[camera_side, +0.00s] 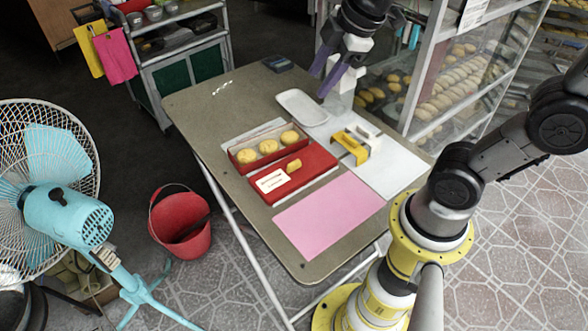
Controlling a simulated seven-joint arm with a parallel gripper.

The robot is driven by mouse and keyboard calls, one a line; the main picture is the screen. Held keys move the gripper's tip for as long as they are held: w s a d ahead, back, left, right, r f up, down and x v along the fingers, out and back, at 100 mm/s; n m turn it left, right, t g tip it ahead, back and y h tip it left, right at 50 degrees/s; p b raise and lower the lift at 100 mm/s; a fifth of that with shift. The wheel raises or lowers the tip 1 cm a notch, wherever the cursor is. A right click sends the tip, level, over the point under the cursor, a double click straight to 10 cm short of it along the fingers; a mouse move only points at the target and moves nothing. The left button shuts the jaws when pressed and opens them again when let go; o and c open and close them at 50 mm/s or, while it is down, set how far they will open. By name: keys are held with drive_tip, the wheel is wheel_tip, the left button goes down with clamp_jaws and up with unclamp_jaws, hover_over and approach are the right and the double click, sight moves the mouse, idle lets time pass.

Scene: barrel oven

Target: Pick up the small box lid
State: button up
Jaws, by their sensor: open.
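The small box lid (315,165) is a flat red panel with a white label and a yellow grip on top. It lies on the table just in front of an open red box (243,166) that holds three round yellow buns. My gripper (322,83) has purple fingers and is open and empty. It hangs above the back right part of the table, beyond the lid and apart from it. Nothing covers the lid in the side view.
A white tray (302,107) lies below my gripper. A yellow and white tool (352,146) stands on a white board (395,180) right of the lid. A pink sheet (328,215) lies in front. A glass case (440,85) stands behind the table's right side.

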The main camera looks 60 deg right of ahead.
drive_tip(key=w+d+f+n+g, duration=0.1)
drive_tip(key=w+f+n+g, duration=0.15)
drive_tip(key=w+f, duration=0.3)
drive_tip(key=g, duration=0.3)
hover_over(291, 164)
drive_tip(key=shift+n+t, duration=0.25)
drive_tip(key=shift+n, duration=0.2)
drive_tip(key=f, duration=2.1)
drive_tip(key=shift+s, duration=0.3)
drive_tip(key=shift+w+f, duration=0.2)
drive_tip(key=shift+f, duration=1.25)
drive_tip(key=shift+w+f, duration=0.15)
drive_tip(key=shift+f, duration=1.3)
drive_tip(key=shift+c, duration=0.2)
clamp_jaws()
